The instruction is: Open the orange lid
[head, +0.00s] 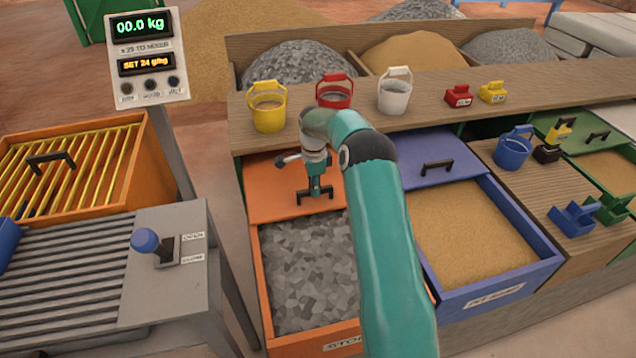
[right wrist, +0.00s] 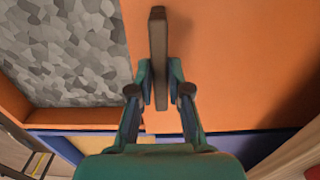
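The orange lid (head: 270,190) lies over the back part of the orange bin (head: 262,290). Grey stones (head: 308,270) show in the uncovered front part. The lid's dark bar handle (head: 302,200) stands upright on it. My right gripper (head: 318,190) reaches down to this handle from above. In the right wrist view, the fingers of the gripper (right wrist: 159,80) sit close on both sides of the handle (right wrist: 158,35) and appear shut on it. The orange lid (right wrist: 230,60) fills the right of that view, with stones (right wrist: 60,50) at the left. My left gripper is not in view.
A blue bin of sand with its blue lid (head: 410,185) stands to the right. A wooden shelf (head: 360,105) behind holds yellow, red and white buckets. A lever (head: 148,243) and a scale display (head: 145,45) are at the left.

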